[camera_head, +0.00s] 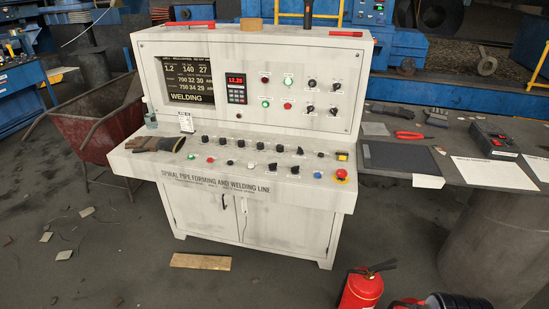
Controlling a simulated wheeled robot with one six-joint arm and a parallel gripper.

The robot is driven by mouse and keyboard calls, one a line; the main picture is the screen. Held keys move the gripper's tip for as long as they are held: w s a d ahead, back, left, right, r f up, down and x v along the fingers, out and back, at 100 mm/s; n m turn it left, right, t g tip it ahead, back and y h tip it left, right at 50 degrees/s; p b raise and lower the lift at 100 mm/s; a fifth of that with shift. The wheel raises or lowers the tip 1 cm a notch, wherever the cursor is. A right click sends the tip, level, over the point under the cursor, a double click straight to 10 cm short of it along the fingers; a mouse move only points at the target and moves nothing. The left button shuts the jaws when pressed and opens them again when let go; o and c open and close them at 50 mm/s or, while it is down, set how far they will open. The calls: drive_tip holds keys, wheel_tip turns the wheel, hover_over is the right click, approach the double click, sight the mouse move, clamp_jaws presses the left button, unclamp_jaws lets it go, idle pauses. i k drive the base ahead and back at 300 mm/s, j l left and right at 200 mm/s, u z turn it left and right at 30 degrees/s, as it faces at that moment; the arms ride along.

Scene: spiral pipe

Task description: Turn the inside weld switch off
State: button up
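The grey-white control console (180,213) stands in the middle of the view, marked as a spiral pipe forming and welding line. Its upright panel has a display (188,80) reading WELDING, a red-digit meter (236,88), several lamps and several dark knobs (311,84) at the right. Its sloped desk carries rows of dark rotary knobs (272,167), coloured buttons and a red mushroom button (341,174). The small labels are unreadable, so I cannot tell which knob is the inside weld switch or its position.
A work glove (155,144) lies on the desk's left end. A red cart (95,135) stands left. A side table (470,175) with pliers (409,135) adjoins at right. A fire extinguisher (362,291) stands in front at lower right. A board (201,262) lies on the floor.

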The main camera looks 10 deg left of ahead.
sight(273, 166)
drive_tip(key=i+j, duration=0.95)
drive_tip(key=i, duration=0.15)
drive_tip(key=j+u, duration=0.05)
